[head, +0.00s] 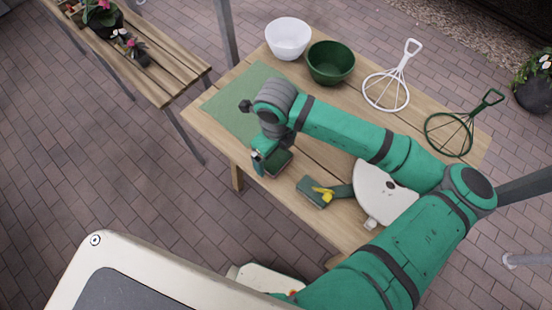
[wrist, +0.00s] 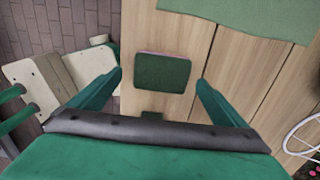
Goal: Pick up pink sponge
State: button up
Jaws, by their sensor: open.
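The pink sponge (wrist: 163,73) lies flat on the wooden table. Its top is dark green and a thin pink edge shows along its far side. In the head view the sponge (head: 280,163) is near the table's front edge, partly hidden by my gripper (head: 262,160). In the wrist view my gripper (wrist: 160,79) is open, with one finger on each side of the sponge and a gap on both sides. The fingers look apart from it; their height above the table is hard to tell.
A green pad with a yellow handle (head: 313,192) lies right of the sponge. A green mat (head: 235,103), white bowl (head: 288,37), green bowl (head: 331,62), white wire tool (head: 386,92) and green wire tool (head: 450,133) are farther back. A slatted bench (head: 155,70) stands left.

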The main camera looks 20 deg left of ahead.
aim_at(276, 159)
jog(key=shift+w+f, duration=0.1)
jog(key=shift+f, duration=1.6)
jog(key=c, duration=1.1)
